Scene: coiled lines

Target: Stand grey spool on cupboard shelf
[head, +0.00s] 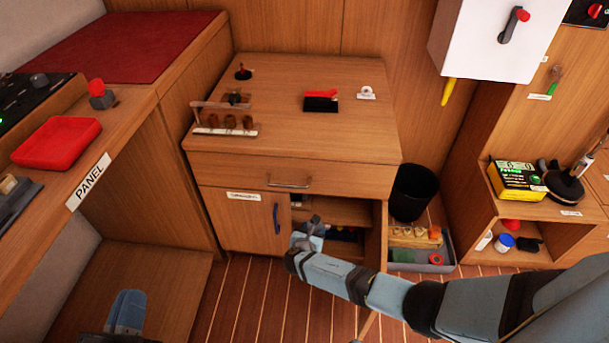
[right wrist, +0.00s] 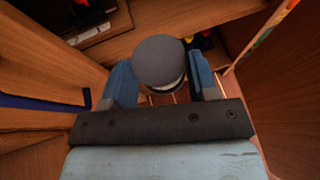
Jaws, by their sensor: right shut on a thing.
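The grey spool (right wrist: 158,60) shows in the right wrist view as a round grey disc with a pale part below it. It sits between the blue fingers of my right gripper (right wrist: 160,82), which is shut on it. In the head view my right arm reaches from the right to the open side of the cupboard (head: 232,171), and my right gripper (head: 312,233) is at the opening. The cupboard shelf (head: 340,213) shows partly behind it. I cannot make out the spool in the head view. My left gripper (head: 126,311) is low at the left; its jaw opening cannot be told.
The cupboard's left door with a blue handle (head: 277,218) is closed; its right door (head: 375,235) stands open beside my right arm. Dark items lie inside the cupboard. A black bin (head: 413,192) and a grey tray (head: 445,266) stand to the right.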

